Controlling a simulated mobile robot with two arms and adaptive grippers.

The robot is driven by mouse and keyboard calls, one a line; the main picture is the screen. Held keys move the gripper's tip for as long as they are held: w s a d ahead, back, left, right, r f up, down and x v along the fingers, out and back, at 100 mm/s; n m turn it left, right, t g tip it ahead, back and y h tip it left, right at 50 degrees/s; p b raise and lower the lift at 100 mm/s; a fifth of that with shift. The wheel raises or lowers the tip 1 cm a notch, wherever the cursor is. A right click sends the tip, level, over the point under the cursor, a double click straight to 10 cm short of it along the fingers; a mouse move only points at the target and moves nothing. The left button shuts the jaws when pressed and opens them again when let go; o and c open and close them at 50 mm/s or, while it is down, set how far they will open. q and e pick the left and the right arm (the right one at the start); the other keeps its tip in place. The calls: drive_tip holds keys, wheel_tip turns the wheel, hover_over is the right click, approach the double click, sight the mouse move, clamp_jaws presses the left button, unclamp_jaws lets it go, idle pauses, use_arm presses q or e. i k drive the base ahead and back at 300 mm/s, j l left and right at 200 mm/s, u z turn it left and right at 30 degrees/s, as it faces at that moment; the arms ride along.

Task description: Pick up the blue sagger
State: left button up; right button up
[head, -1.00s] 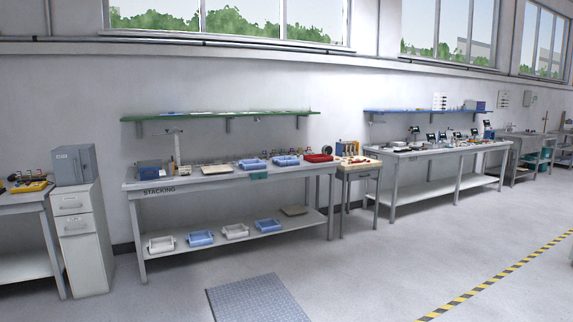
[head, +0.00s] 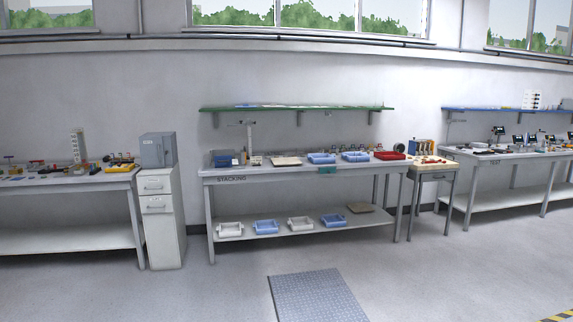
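Several blue tray-like boxes that look like saggers show on the bench marked STACKING (head: 290,173), some way ahead of me. Two blue ones sit on its top, a left one (head: 321,159) and a right one (head: 355,157). Two more blue ones are on its lower shelf, one at left (head: 265,227) and one at right (head: 333,220). White ones (head: 230,229) (head: 300,223) stand between and beside them on that shelf. I cannot tell which blue one is meant. Neither of my grippers is in view.
A red tray (head: 390,155) is at the bench top's right end. A white drawer cabinet (head: 163,220) stands left of the bench, a small side table (head: 432,166) right. A grey floor plate (head: 318,296) lies in front. The floor around it is clear.

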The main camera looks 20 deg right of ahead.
sight(321, 159)
drive_tip(key=i+l+z, duration=0.55)
drive_tip(key=i+z, duration=0.6)
drive_tip(key=i, duration=1.8)
drive_tip(key=i+u, duration=0.1)
drive_tip(key=i, duration=0.4)
drive_tip(key=i+l+u, duration=0.1)
drive_tip(key=i, duration=0.45)
drive_tip(key=i+l+u, duration=0.15)
drive_tip(key=i, duration=0.35)
drive_tip(key=i+l+u, duration=0.1)
drive_tip(key=i, duration=0.4)
drive_tip(key=l, duration=0.1)
